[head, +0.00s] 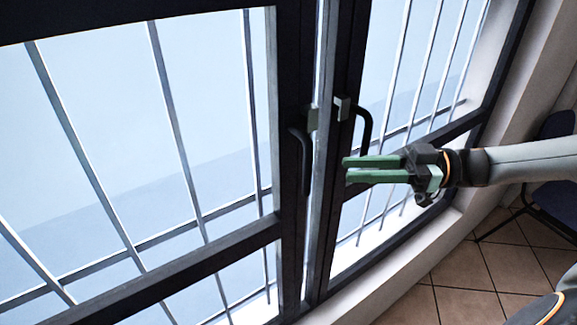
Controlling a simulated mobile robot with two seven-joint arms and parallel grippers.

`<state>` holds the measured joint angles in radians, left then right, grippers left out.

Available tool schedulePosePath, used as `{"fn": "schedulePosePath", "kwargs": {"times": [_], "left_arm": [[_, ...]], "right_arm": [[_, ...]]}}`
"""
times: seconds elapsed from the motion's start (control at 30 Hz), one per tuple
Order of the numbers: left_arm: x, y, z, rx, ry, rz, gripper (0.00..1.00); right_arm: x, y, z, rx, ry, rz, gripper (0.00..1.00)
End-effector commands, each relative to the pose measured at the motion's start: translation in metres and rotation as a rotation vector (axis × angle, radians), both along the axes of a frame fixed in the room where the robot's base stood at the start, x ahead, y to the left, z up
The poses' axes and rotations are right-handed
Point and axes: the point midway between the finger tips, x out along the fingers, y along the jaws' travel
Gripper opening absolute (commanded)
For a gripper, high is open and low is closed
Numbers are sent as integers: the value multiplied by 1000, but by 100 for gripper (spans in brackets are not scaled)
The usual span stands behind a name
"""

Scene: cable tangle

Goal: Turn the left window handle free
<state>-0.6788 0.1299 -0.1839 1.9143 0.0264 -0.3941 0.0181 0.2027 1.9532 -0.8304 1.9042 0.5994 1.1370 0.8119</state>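The left window handle (305,165) is a dark curved lever on the left sash's frame. A second dark handle (366,126) sits on the right sash, also pointing down from a pale mount. My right gripper (346,169) has two green fingers and comes in from the right. Its fingers point left toward the left handle, with a narrow gap between them and nothing held. In the picture the tips are to the right of the left handle and below the right one, apart from the left handle. My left gripper is not in view.
Dark window frames (292,60) hold large panes with pale bars behind them. A pale sill (395,262) runs below the right sash. A dark blue chair (556,205) stands at the right on the brown tiled floor (465,265).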

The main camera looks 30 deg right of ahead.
Motion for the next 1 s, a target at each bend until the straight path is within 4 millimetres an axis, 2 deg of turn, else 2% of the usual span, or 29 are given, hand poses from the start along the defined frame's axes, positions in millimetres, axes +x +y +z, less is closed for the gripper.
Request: {"fn": "schedulePosePath", "kwargs": {"times": [0.17,0.57,0.83,1.0], "left_arm": [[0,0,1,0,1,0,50],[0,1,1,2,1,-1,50],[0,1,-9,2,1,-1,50],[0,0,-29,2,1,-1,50]], "right_arm": [[3,6,7,4,1,4,32],[34,63,6,5,-2,3,32],[47,86,4,4,-1,2,32],[51,99,0,0,0,19,32]]}}
